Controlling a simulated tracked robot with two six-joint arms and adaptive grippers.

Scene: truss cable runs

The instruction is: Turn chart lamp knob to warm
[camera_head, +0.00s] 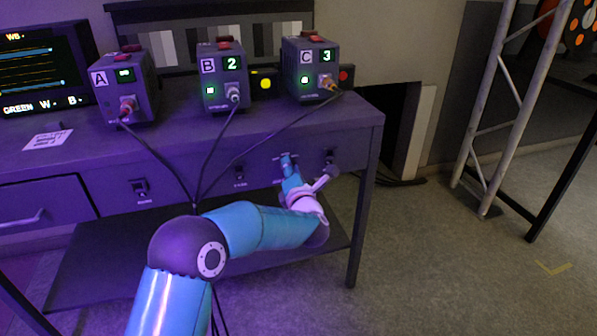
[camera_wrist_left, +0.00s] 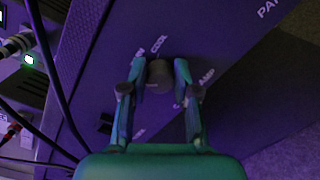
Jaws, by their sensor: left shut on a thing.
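My left gripper (camera_head: 288,166) is at the front panel of the purple-lit desk, near its right end. In the left wrist view its two fingers stand on either side of a dark round knob (camera_wrist_left: 159,77) and are shut on it. The word COOL is printed beside the knob, and partly hidden lettering ending in AMP shows by one finger. The knob's pointer direction cannot be made out. In the head view the gripper hides the knob. My right gripper is not in view.
Boxes A (camera_head: 125,88), B (camera_head: 222,78) and C (camera_head: 311,68) stand on the desk (camera_head: 270,130), with black cables (camera_head: 160,160) hanging over its front. Other controls (camera_head: 329,156) sit along the panel. A metal truss (camera_head: 497,90) stands at right; the floor between is clear.

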